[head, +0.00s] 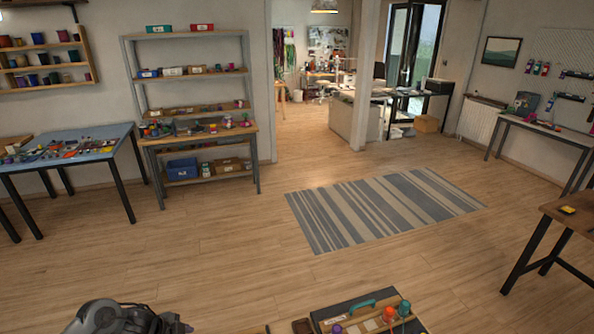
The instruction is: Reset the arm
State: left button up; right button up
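A grey rounded part of my own arm shows at the bottom edge, left of the middle. Its fingers do not show, and neither of my grippers is in view. A dark-edged board (343,311) lies at the bottom centre, cut off by the frame. It bears a teal handle or bar (357,307), a teal-green knob (404,308), an orange-red knob (389,314) and a purple knob (337,328). No cord strands can be made out clearly. A small brown block (302,326) lies just left of the board.
A striped rug (385,205) lies on the open wooden floor (220,250). A blue-topped table (90,136) and a shelf rack (190,85) stand at the left. A dark-legged wooden table (572,208) stands at the right, and a long bench (545,133) behind it.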

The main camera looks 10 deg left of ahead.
pick_arm(q)
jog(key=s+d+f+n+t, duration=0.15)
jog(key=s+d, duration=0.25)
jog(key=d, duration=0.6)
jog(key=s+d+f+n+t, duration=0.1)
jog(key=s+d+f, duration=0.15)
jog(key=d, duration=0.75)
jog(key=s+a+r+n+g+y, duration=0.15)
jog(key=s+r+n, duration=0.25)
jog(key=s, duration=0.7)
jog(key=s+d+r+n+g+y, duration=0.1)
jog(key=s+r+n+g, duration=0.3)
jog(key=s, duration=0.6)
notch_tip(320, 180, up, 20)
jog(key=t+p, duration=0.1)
jog(key=p, duration=2)
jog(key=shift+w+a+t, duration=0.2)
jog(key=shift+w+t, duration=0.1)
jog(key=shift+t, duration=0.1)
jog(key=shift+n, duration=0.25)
